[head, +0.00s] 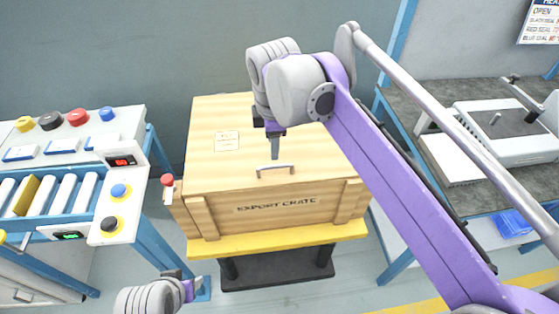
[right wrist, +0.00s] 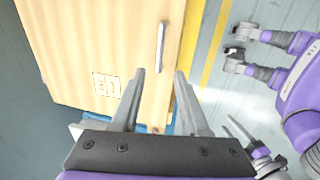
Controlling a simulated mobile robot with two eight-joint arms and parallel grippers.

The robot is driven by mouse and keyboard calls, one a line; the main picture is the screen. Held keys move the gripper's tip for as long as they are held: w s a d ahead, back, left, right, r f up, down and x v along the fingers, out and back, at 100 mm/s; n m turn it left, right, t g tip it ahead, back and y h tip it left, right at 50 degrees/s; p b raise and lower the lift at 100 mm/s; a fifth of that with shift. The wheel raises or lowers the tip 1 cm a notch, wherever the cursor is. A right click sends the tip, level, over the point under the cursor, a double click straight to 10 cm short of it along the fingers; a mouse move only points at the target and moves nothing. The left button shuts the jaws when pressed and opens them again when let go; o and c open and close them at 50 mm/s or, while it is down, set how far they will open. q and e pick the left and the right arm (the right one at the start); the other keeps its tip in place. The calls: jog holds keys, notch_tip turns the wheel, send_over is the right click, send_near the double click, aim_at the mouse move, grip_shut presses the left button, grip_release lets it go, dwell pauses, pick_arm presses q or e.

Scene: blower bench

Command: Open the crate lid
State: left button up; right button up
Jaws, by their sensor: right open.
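The wooden export crate (head: 283,208) stands in the middle of the head view, with its flat lid (head: 215,165) lying shut on top. A metal bar handle (head: 274,170) sits near the lid's front edge; it also shows in the right wrist view (right wrist: 161,45). My right gripper (head: 274,152) points down above the lid, close behind the handle in the head view. In the right wrist view its fingers (right wrist: 159,74) are apart with nothing between them, and the handle lies beyond their tips. My left gripper (head: 190,286) is low in front of the crate; its jaws are unclear.
The crate rests on a yellow-edged stand (head: 280,240). A red-capped part (head: 167,180) is at the crate's left side. A roller conveyor with a button panel (head: 75,135) stands left. A bench with a grey machine (head: 500,130) and a blue bin (head: 513,222) is right.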

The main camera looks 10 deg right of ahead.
aim_at(273, 166)
jog(key=f, duration=0.3)
jog(key=w+f+b, duration=0.1)
jog(key=f, duration=0.4)
jog(key=shift+w+f, duration=0.35)
grip_shut()
dwell(1.0)
